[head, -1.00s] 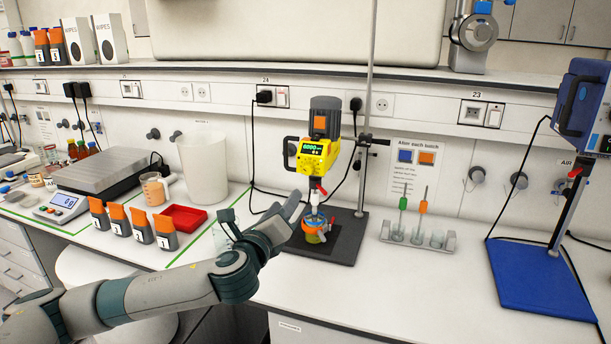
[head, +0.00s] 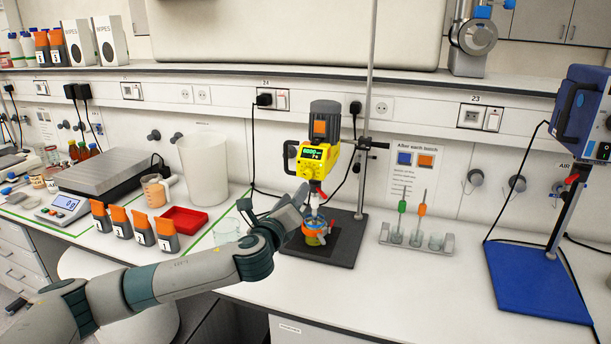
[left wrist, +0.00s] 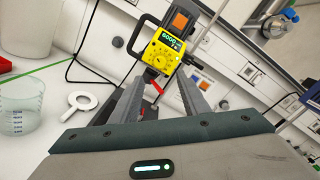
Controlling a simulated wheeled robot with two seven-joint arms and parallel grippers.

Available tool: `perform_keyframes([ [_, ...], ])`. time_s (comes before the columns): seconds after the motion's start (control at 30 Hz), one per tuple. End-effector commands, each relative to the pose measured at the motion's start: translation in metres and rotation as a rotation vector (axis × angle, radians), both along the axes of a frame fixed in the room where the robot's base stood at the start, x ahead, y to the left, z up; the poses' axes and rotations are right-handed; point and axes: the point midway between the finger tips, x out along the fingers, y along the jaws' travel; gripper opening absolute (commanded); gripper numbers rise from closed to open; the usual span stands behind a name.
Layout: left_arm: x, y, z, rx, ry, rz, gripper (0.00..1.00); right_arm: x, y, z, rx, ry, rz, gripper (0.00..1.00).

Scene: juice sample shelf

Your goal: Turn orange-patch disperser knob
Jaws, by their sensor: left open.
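The disperser (head: 317,158) has a yellow body, a lit green display and an orange patch (head: 319,127) on its grey motor. It hangs on a stand above an orange-and-yellow vessel. The left wrist view shows the yellow body (left wrist: 160,48) and orange patch (left wrist: 180,21); a small round yellow knob (left wrist: 158,58) sits on the front face below the display. My left gripper (head: 303,197) is in front of and below the yellow body, pointing up at it. Its fingers (left wrist: 160,98) are apart with nothing between them, short of the knob. My right gripper is not in view.
A second disperser with a blue body (head: 584,110) stands on a blue base (head: 538,283) at right. A tube rack (head: 416,240) stands right of the black stand base (head: 343,250). A glass beaker (head: 224,228) and red tray (head: 180,219) are left of the arm.

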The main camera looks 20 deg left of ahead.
Motion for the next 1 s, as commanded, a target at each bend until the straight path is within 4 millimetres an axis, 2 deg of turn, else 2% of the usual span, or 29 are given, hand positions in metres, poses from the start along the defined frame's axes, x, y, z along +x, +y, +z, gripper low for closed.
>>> perform_keyframes([
  [0.3,0.049,0.000,0.002,0.001,0.001,0.001,0.42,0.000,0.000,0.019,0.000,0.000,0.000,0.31],
  [0.6,0.088,0.000,0.001,0.000,0.001,0.001,0.42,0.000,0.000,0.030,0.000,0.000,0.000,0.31],
  [0.8,0.102,0.000,0.001,0.000,-0.001,0.001,0.42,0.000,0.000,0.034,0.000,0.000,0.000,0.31],
  [1.0,0.106,0.001,0.000,0.000,0.000,0.000,0.42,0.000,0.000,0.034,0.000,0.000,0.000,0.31],
])
